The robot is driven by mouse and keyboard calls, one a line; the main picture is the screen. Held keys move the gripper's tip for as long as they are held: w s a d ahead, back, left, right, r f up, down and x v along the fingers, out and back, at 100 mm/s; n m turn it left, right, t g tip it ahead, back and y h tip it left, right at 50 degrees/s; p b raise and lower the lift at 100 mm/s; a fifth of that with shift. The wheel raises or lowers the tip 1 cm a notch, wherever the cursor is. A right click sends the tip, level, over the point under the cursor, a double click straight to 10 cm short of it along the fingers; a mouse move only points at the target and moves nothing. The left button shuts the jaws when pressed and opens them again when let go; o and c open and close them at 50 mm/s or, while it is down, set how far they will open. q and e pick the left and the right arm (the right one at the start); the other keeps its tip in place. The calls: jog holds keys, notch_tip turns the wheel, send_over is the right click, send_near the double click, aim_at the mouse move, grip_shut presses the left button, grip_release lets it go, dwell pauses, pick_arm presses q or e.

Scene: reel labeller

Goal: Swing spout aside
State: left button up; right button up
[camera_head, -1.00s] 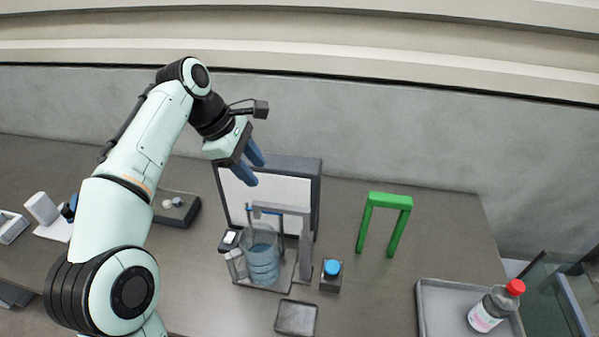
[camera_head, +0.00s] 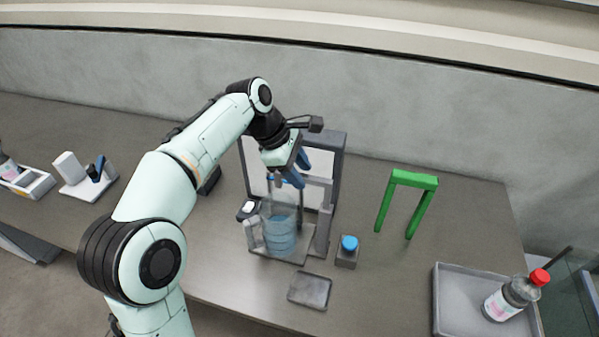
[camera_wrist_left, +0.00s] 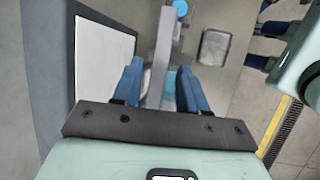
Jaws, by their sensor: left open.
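The grey spout arm (camera_head: 318,181) reaches left from its upright post (camera_head: 322,230), over a clear jug (camera_head: 281,238) that holds bluish liquid. My left gripper (camera_head: 298,179) is open, its blue fingers pointing down at the spout arm. In the left wrist view, the grey spout bar (camera_wrist_left: 163,50) runs between the two spread fingers of the left gripper (camera_wrist_left: 158,88). Whether the fingertips reach down to its level is hard to tell. Part of the spout is hidden behind the fingers.
A white-faced panel (camera_head: 321,162) stands behind the spout. A blue-topped button box (camera_head: 347,258) and a flat grey tile (camera_head: 310,291) lie nearby. A green arch (camera_head: 412,181) stands to the right, then a grey tray (camera_head: 451,318) with a red-capped bottle (camera_head: 507,300).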

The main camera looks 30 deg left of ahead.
pick_arm(q)
jog(key=shift+f, duration=0.1)
grip_shut()
